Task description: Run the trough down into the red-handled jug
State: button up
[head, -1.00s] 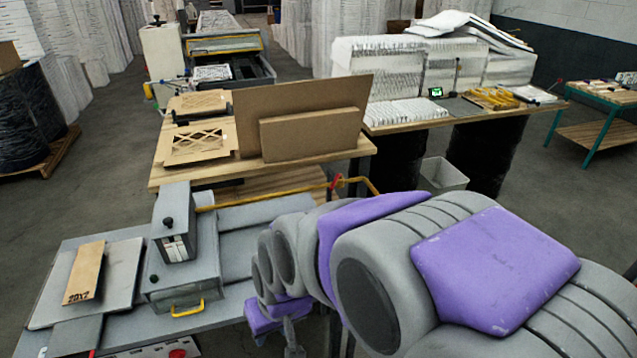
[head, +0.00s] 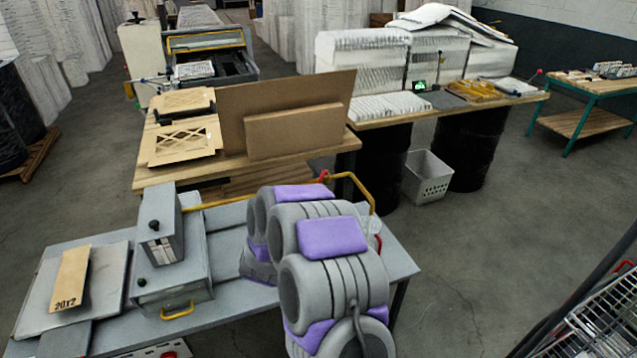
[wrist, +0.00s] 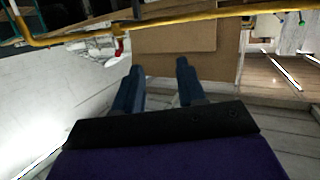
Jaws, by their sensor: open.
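A pale, clear vessel with a red part (head: 374,226), which looks like the red-handled jug, shows at the right end of the grey bench, partly behind my arm. A yellow bar with a red fitting (head: 323,176) runs along the bench's far side. It crosses the top of the wrist view, where the red fitting (wrist: 119,36) hangs left of my gripper. I cannot pick out the trough for certain. My gripper (wrist: 158,75) is open, with nothing between its two blue fingers; in the head view my arm hides it.
The grey bench (head: 395,262) holds a grey machine with a yellow handle (head: 177,312) and a card marked 20X2 (head: 72,278). Behind is a wooden table with brown boards (head: 285,105). A white basket (head: 428,177) stands on the floor. A wire cart (head: 605,325) stands at lower right.

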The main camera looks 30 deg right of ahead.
jog(key=s+d+f+h, duration=0.1)
jog(key=s+d+h, duration=0.1)
jog(key=d+h, duration=0.3)
jog(key=b, duration=0.2)
send_near(319, 180)
jog(key=shift+m+y, duration=0.3)
jog(key=shift+m, duration=0.1)
jog(key=x, duration=1)
jog(key=shift+s+f, duration=0.15)
jog(key=shift+f, duration=0.1)
jog(key=shift+c, duration=0.3)
grip_shut()
